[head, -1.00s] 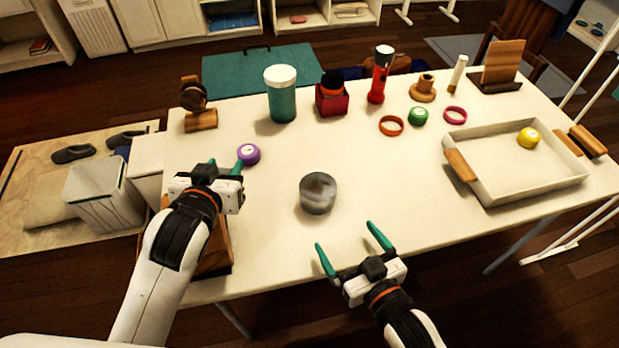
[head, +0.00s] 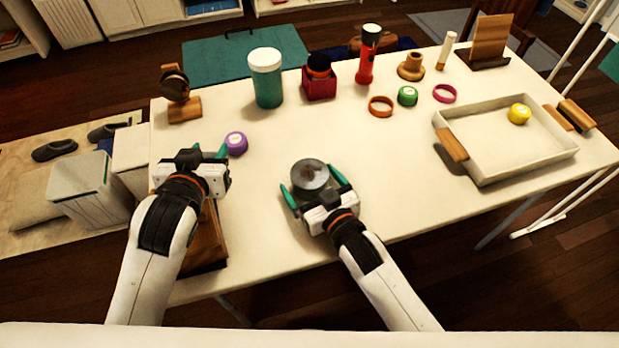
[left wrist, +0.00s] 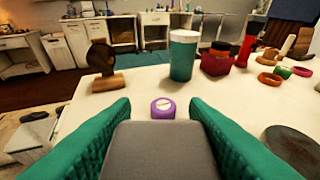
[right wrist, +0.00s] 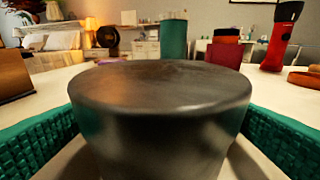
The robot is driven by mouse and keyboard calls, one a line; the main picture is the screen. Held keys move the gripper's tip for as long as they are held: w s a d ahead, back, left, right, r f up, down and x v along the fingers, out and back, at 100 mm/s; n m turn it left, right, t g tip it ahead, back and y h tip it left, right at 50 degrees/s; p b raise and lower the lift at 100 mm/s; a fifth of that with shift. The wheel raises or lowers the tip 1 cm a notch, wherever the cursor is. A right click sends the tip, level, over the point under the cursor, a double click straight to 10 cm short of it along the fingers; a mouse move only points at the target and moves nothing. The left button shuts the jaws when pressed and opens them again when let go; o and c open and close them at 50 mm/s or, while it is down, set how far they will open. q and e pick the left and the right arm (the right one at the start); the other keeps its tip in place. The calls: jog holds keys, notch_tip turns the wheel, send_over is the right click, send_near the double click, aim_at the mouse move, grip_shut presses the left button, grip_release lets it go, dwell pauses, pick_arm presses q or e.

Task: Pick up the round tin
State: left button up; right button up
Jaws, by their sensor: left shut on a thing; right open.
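The round tin (head: 310,176), dark grey and metallic, stands upright near the front middle of the table. My right gripper (head: 312,184) is open, with one green finger on each side of the tin. In the right wrist view the tin (right wrist: 160,110) fills the space between the fingers; I cannot tell whether they touch it. My left gripper (head: 209,152) is at the table's left side, by the purple round piece (head: 236,143). In the left wrist view it is shut on a plain grey block (left wrist: 165,150), which is hardly visible from the head.
A teal jar (head: 267,88), a red box (head: 319,88) and a red flashlight (head: 367,58) stand at the back. A white tray (head: 490,178) with wooden handles is at the right. The table between tin and tray is clear.

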aim_at(310, 173)
jog(key=shift+w+a+f, duration=0.1)
jog(key=shift+w+a, duration=0.15)
jog(key=shift+w, duration=0.2)
jog(key=shift+c, duration=0.3)
jog(key=c, duration=1)
pick_arm(q)
jog(key=shift+r+p, duration=0.85)
jog(key=shift+p, duration=0.05)
pick_arm(e)
notch_tip(310, 173, up, 10)
jog(key=shift+r, duration=0.1)
jog(key=shift+f+b, duration=2.8)
jog(key=shift+f, duration=2.35)
jog(key=o, duration=1)
jog(key=shift+r, duration=0.1)
jog(key=shift+c, duration=0.2)
pick_arm(q)
notch_tip(310, 173, down, 5)
jog(key=shift+f, duration=0.2)
